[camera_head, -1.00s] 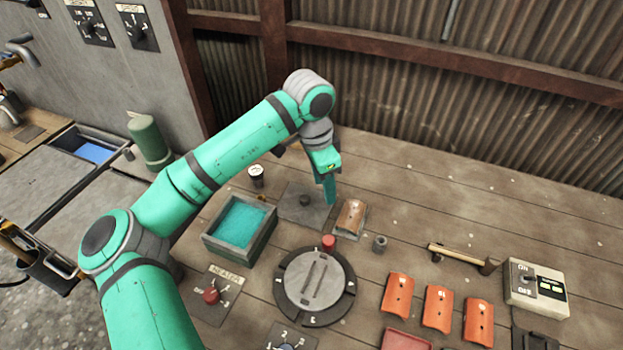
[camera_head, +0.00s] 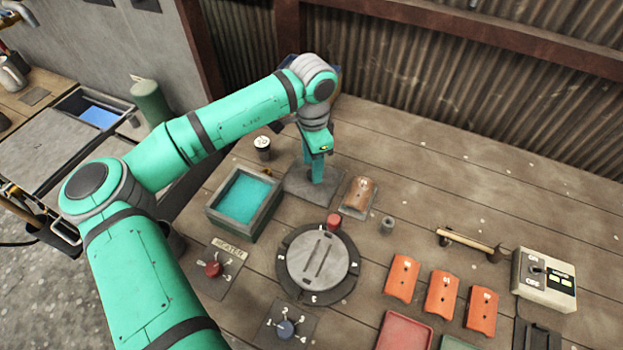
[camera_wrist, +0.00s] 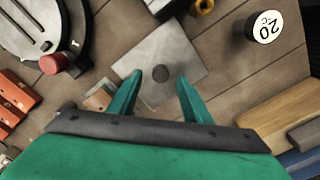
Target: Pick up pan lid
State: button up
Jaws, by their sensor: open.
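A flat grey square plate with a dark round knob, which looks like the pan lid (camera_head: 297,186), lies on the wooden table beside a teal-filled box. The lid also shows in the wrist view (camera_wrist: 172,46). My gripper (camera_head: 316,179) points down over it and hides its knob in the head view. In the wrist view my gripper (camera_wrist: 159,80) is open, with one finger on each side of the knob (camera_wrist: 162,74) in the picture. I see no finger touching the knob. The remaining height cannot be told exactly.
The grey box (camera_head: 231,229) with teal contents stands left of the lid. A small can (camera_head: 262,150) stands behind it. An orange piece (camera_head: 359,191) on a small plate lies close on the right. A round dial (camera_head: 317,262) with a red knob (camera_head: 333,222) is in front.

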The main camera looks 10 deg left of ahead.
jog(key=shift+a+f, duration=0.15)
jog(key=shift+f, duration=1.35)
jog(key=c, duration=1.1)
jog(key=shift+r, duration=0.1)
